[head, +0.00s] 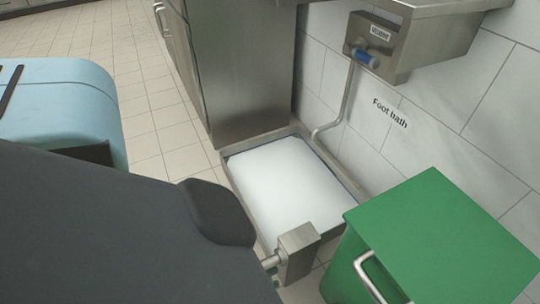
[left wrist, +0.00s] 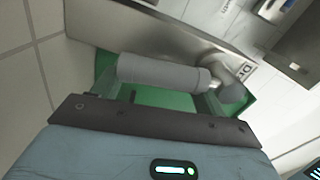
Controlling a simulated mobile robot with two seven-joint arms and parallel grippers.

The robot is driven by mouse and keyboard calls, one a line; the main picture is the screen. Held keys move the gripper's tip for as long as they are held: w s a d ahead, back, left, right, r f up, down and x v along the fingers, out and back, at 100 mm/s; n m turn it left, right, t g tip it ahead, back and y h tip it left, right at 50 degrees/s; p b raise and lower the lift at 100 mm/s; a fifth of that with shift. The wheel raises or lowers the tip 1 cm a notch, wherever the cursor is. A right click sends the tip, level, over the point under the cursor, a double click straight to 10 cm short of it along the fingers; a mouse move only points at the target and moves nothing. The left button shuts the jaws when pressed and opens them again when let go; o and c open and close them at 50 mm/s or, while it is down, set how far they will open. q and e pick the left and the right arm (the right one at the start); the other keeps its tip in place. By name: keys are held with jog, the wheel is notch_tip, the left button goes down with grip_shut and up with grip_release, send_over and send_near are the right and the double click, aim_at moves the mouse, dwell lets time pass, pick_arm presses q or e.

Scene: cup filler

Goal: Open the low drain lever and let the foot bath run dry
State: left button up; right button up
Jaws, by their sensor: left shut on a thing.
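The foot bath (head: 285,185) is a low metal-rimmed basin on the floor, filled with a pale, whitish surface up near its rim. A metal box (head: 297,252) stands at its near edge, with a short fitting (head: 270,262) on its left side. My left arm hides the left gripper in the head view. In the left wrist view my left gripper (left wrist: 162,88) is shut on the grey cylindrical grip of the drain lever (left wrist: 160,70). The lever's rounded metal joint is at its right, beside a partly hidden label (left wrist: 244,72) starting "Dr". My right gripper is not in view.
A green bin (head: 440,230) with a metal handle stands close at the right of the metal box. A wall-mounted metal unit (head: 405,50) with a blue-gripped valve (head: 367,58) feeds a pipe down to the bath. A steel cabinet (head: 240,70) stands behind.

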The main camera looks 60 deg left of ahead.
pick_arm(q)
jog(key=shift+a, duration=0.15)
jog(key=o, duration=1.4)
jog(key=shift+s+a+p, duration=0.1)
jog(key=shift+s+p, duration=0.45)
jog(key=shift+s, duration=3.4)
